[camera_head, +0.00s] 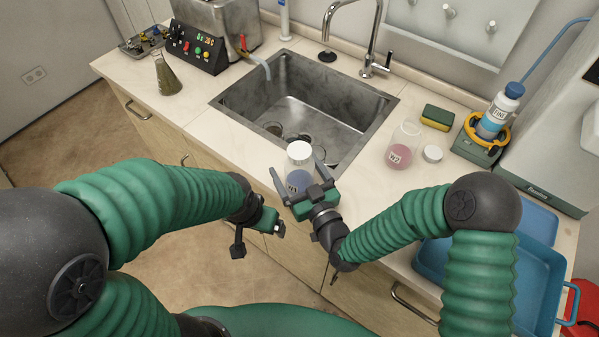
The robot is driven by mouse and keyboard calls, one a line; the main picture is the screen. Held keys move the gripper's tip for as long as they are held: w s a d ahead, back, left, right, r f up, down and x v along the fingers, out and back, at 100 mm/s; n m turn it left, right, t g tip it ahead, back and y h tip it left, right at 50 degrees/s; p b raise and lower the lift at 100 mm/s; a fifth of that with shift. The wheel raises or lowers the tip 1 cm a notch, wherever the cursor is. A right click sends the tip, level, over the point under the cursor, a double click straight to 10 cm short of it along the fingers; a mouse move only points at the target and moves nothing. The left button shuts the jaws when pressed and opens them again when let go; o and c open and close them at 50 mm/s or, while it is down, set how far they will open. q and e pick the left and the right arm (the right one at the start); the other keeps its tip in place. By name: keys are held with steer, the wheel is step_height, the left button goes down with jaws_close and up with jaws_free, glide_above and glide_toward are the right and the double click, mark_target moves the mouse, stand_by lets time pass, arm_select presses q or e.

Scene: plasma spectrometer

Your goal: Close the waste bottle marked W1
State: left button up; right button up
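A clear bottle with blue liquid and a white lid (299,170) stands upright at the counter's front edge, before the sink. My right gripper (298,178) is open, its fingers spread on either side of this bottle; I cannot tell whether they touch it. A second clear bottle with reddish liquid (402,147) stands open to the right of the sink. A loose white cap (432,153) lies beside it. Both labels are too small to read surely. My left gripper (260,240) is open and empty, in front of the counter and below its top.
A sink (297,103) with a faucet (370,40) lies behind the lidded bottle. A sponge (437,117), a blue-capped bottle in a yellow ring (497,112) and blue trays (541,262) are at right. A flask (166,78) and a control box (197,48) stand at left.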

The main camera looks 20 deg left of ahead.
steer(key=shift+w+a, duration=0.2)
steer(key=shift+a, duration=0.05)
steer(key=shift+c, duration=0.4)
steer(key=c, duration=1.7)
steer(key=shift+o, duration=0.2)
steer(key=shift+r, duration=0.15)
